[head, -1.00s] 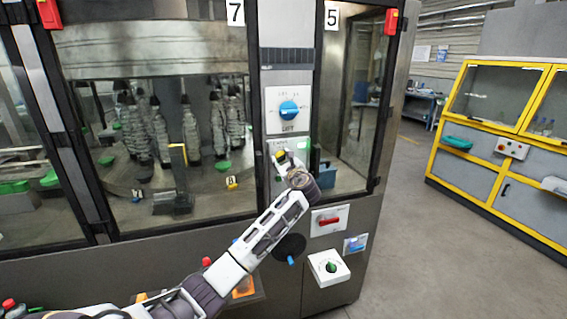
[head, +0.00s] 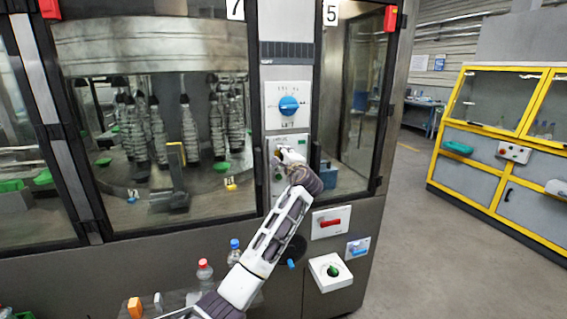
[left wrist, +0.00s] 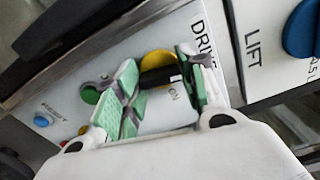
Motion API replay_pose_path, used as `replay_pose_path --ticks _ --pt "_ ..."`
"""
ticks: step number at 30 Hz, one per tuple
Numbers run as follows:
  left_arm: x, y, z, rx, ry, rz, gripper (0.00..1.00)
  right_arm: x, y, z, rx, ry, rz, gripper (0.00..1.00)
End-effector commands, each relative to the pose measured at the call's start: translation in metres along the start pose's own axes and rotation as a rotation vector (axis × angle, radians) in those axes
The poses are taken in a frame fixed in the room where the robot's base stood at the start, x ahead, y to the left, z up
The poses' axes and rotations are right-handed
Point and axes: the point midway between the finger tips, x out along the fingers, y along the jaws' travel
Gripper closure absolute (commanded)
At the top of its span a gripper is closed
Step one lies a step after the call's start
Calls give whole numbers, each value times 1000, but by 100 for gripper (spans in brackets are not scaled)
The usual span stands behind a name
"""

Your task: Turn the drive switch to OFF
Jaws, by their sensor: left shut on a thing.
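The drive switch (left wrist: 158,58) is a yellow dial with a black handle on a light panel lettered DRIVE, seen close in the left wrist view. An ON mark shows beside it; the OFF mark is not legible. My left gripper (left wrist: 158,76) has green-padded fingers on either side of the black handle and is shut on it. In the head view, my left gripper (head: 284,157) is against the drive panel (head: 303,146), below the lift panel, and hides the switch. My right gripper is not in view.
The blue lift knob (head: 289,106) sits just above the drive panel. A green button (left wrist: 91,95) and a blue button (left wrist: 41,121) are near the switch. A red-handled switch (head: 331,222) and a white box with a green knob (head: 332,270) are below. Open floor lies right.

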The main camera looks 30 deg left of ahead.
Motion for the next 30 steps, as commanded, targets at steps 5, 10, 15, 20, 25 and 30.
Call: replay_pose_path --ticks 5,10,15,20,25,30 --pt "0 3 0 -107 -1 3 84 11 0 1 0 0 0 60" --pt "0 3 -1 -166 -1 4 84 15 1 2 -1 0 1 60" --pt "0 3 0 -189 -1 4 84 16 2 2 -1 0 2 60" --pt "0 2 0 -192 -1 5 84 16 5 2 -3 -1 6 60" --pt "0 3 -1 -192 -1 5 84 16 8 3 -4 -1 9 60" --pt "0 2 0 -192 -1 4 51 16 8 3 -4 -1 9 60"
